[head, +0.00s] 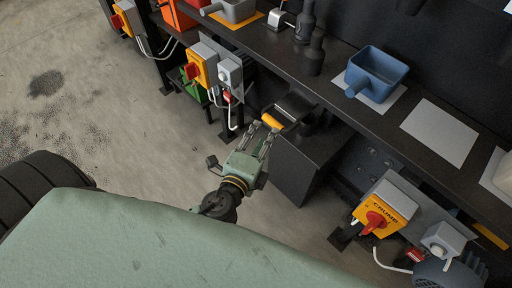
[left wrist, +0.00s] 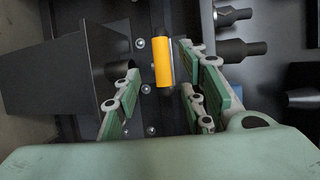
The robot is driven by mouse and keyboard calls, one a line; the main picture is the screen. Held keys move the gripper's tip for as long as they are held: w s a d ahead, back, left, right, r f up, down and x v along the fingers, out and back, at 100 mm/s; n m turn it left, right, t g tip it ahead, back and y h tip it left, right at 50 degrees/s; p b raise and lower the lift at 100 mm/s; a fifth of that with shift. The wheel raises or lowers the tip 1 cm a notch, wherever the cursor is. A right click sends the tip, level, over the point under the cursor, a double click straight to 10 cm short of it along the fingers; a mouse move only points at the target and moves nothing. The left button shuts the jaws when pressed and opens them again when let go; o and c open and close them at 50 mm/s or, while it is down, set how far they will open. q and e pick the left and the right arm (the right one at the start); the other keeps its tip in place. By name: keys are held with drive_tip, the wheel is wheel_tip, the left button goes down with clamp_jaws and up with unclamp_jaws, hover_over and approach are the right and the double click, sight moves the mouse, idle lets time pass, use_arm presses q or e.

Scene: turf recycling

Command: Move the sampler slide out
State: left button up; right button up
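The sampler slide shows as a dark block (head: 295,106) with a yellow handle (head: 271,121) at its front, under the bench edge. In the left wrist view the yellow handle (left wrist: 162,58) stands upright in the picture at upper centre. My left gripper (head: 261,132) is open, its fingertips close to the handle. In the left wrist view the left gripper's fingers (left wrist: 160,72) are spread either side of the handle, the right finger nearer to it. I cannot tell whether either finger touches it. My right gripper is not in view.
A dark bin-like housing (head: 303,165) stands below the slide. The black bench (head: 345,108) carries a blue scoop (head: 375,74) and white sheets (head: 440,132). Yellow switch boxes (head: 202,64) (head: 384,212) hang along its front. The concrete floor (head: 110,110) at left is open.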

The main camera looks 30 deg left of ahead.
use_arm(q)
drive_tip(key=s, duration=0.3)
drive_tip(key=s+r, duration=0.1)
drive_tip(key=shift+s+d, duration=0.1)
drive_tip(key=shift+s, duration=0.3)
drive_tip(key=shift+f, duration=0.1)
drive_tip(key=s+a+f+n+g, duration=0.1)
drive_tip(key=s+f+n+g, duration=0.15)
drive_tip(key=f, duration=0.85)
drive_tip(key=s+a+f+n+g, duration=0.2)
drive_tip(key=s+f+g, duration=0.15)
drive_tip(key=f, duration=0.65)
drive_tip(key=s+a+f+n+g, duration=0.15)
drive_tip(key=s+f, duration=0.25)
drive_tip(key=f, duration=0.7)
drive_tip(key=s+f+n+g, duration=0.3)
drive_tip(key=s+f+n, duration=0.2)
drive_tip(key=s+f, duration=0.3)
drive_tip(key=s+f+n+g, duration=0.4)
drive_tip(key=s+f, duration=0.4)
drive_tip(key=s, duration=0.7)
drive_tip(key=shift+f+n+h+p, duration=0.2)
drive_tip(key=shift+n+h+p, duration=0.1)
drive_tip(key=shift+n+h, duration=0.1)
drive_tip(key=shift+w, duration=0.1)
